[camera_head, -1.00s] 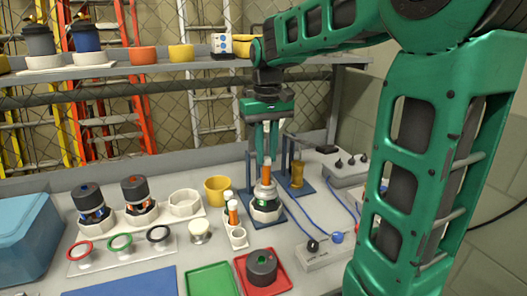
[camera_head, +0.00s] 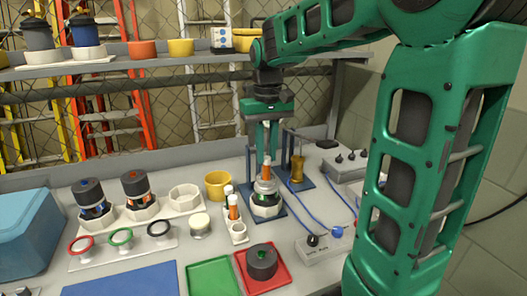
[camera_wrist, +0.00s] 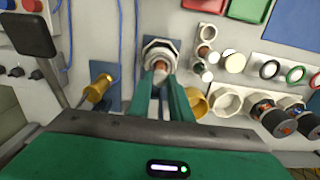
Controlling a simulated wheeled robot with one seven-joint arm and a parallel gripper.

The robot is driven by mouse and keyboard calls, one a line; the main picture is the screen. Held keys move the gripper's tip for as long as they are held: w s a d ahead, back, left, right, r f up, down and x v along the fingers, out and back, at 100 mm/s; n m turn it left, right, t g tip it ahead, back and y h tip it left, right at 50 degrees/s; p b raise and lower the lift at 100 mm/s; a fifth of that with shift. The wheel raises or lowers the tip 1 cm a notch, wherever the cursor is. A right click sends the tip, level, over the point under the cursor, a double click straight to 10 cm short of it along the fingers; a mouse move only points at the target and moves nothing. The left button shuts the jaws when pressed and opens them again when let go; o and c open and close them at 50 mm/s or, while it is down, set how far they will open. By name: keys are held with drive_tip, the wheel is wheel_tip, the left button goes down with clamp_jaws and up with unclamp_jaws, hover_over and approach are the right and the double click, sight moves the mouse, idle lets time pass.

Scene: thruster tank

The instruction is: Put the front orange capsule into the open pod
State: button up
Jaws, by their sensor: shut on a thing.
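My gripper (camera_head: 267,157) points straight down over the open pod (camera_head: 265,201), which stands upright in a white base on a blue stand. It is shut on an orange capsule (camera_head: 267,172), held upright between the fingertips. The capsule's lower end meets the pod's metal collar; how deep it sits is hidden. In the wrist view the fingers (camera_wrist: 161,80) reach to the pod's ring (camera_wrist: 159,49), with the capsule (camera_wrist: 161,68) between them. Another orange capsule (camera_head: 233,207) stands in the white rack (camera_head: 239,236) left of the pod.
Blue stand posts rise close around the gripper, with a yellow spool-like part (camera_head: 297,168) to the right. A yellow cup (camera_head: 217,185) and two dark-topped pods (camera_head: 136,184) stand left. A dark cap (camera_head: 262,261) sits on a red tray (camera_head: 286,281) in front. Blue cables run right.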

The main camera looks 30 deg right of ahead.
sight(266, 157)
drive_tip(key=shift+f, duration=1.6)
idle(0.5)
drive_tip(key=o, duration=0.9)
drive_tip(key=shift+c, duration=0.2)
drive_tip(key=shift+r, duration=0.1)
wheel_tip(266, 157, up, 11)
drive_tip(key=shift+w+f, duration=0.1)
drive_tip(key=shift+f, duration=0.1)
